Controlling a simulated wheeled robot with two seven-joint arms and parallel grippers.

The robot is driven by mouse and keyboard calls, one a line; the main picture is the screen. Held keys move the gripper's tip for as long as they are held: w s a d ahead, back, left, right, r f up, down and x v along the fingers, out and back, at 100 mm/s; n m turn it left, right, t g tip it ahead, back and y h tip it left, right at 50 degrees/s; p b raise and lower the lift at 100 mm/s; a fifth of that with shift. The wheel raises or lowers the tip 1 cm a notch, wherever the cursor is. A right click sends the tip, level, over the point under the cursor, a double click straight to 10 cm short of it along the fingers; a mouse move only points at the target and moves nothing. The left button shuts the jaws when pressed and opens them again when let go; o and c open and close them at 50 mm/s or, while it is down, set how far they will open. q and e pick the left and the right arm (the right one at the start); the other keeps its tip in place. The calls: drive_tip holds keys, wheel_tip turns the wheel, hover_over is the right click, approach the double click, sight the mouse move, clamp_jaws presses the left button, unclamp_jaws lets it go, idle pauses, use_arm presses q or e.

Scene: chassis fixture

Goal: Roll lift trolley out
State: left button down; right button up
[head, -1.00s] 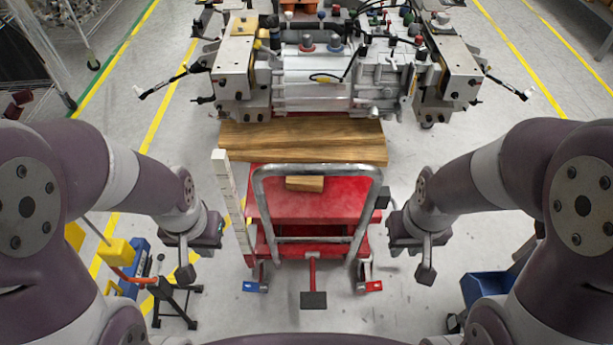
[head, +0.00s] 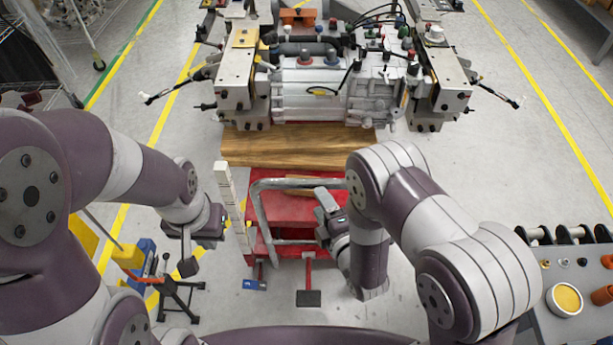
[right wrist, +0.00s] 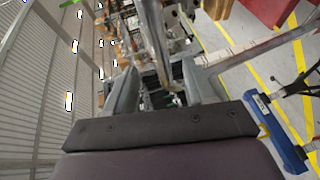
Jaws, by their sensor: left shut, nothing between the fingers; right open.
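The red lift trolley (head: 285,208) stands on the floor in the middle of the head view, with a bent grey tube handle (head: 262,203) on its near side. A wooden board (head: 290,146) lies above its far part. My right gripper (head: 326,203) is open at the right part of the handle, and my arm hides that side of the trolley. In the right wrist view a metal tube (right wrist: 153,40) runs towards the gap between the open fingers; I cannot tell whether they touch it. My left gripper (head: 188,262) is shut and empty, left of the trolley.
A chassis fixture with a grey gearbox-like unit (head: 315,92) stands beyond the board. A white upright post (head: 232,205) stands at the trolley's left. A grey work surface with small parts (head: 560,325) is at the lower right.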

drive_tip(key=p+x, duration=0.1)
drive_tip(key=x, duration=0.9)
drive_tip(key=shift+w+p, duration=0.15)
drive_tip(key=shift+p, duration=0.15)
drive_tip(key=shift+f, duration=0.1)
clamp_jaws()
drive_tip(key=shift+a, duration=0.1)
